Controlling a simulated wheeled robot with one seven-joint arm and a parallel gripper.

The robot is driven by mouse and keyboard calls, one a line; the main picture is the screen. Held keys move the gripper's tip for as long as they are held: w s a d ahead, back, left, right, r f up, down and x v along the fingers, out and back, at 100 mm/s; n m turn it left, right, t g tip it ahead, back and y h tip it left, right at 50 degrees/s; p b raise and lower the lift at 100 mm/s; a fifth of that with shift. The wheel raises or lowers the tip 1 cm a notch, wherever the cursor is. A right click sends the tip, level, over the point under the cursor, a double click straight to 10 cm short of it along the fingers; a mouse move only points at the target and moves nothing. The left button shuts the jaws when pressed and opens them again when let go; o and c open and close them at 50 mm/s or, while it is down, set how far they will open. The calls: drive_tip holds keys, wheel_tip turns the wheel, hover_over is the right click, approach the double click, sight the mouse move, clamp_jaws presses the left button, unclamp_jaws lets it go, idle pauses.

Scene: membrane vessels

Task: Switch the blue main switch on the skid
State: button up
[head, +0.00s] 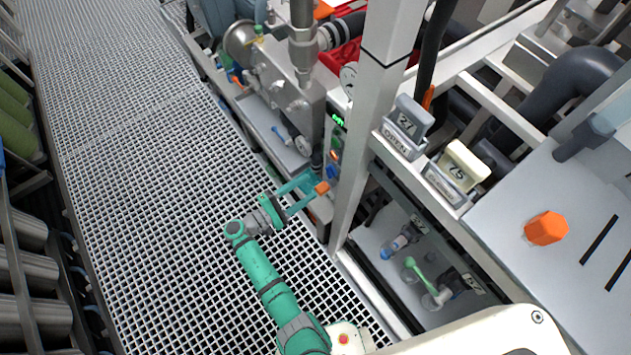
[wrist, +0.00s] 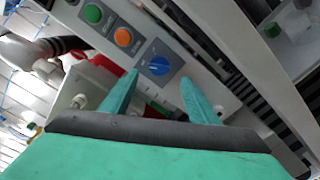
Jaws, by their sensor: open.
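The blue main switch (wrist: 159,66) is a round blue knob on a dark square plate on a grey panel. In the wrist view it lies ahead of my gripper (wrist: 157,85), between the lines of the two teal fingers. The fingers are apart with nothing between them, and I see no contact with the knob. In the head view my teal gripper (head: 308,189) reaches right to the panel beside a white post. The blue switch (head: 332,172) shows there as a small blue spot near the fingertips, partly hidden.
A green button (wrist: 92,13) and an orange button (wrist: 123,37) sit on the same panel. The white post (head: 370,110) stands close to the right of my gripper. A grey pump unit (head: 285,90) is beyond it. The grating floor (head: 150,180) to the left is clear.

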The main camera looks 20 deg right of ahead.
drive_tip(key=shift+v, duration=1.1)
